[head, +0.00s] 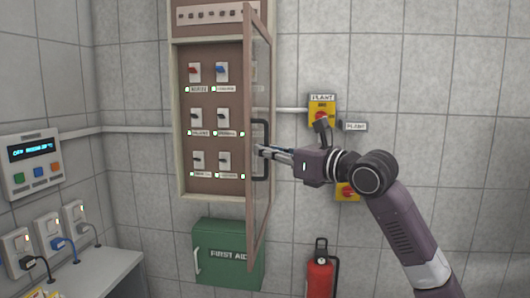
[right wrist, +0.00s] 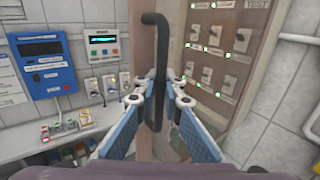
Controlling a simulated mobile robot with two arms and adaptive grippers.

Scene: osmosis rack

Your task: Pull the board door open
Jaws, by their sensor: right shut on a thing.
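The board (head: 214,110) hangs on the tiled wall, with rows of switches and small green lights inside. Its glazed door (head: 259,60) is hinged at the right and stands swung out, nearly edge-on in the head view. A dark bar handle (head: 266,135) is on the door. My right gripper (head: 262,151) reaches in from the right and is shut on the handle. In the right wrist view the handle (right wrist: 155,50) stands upright between the two blue-padded fingers (right wrist: 158,105). The left gripper is in neither view.
A green first aid box (head: 228,255) hangs below the board and a red extinguisher (head: 319,275) stands to its right. Yellow plant switches (head: 321,108) are on the wall behind my right arm. A panel (head: 32,160) and a shelf (head: 95,272) with plugged sockets are at left.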

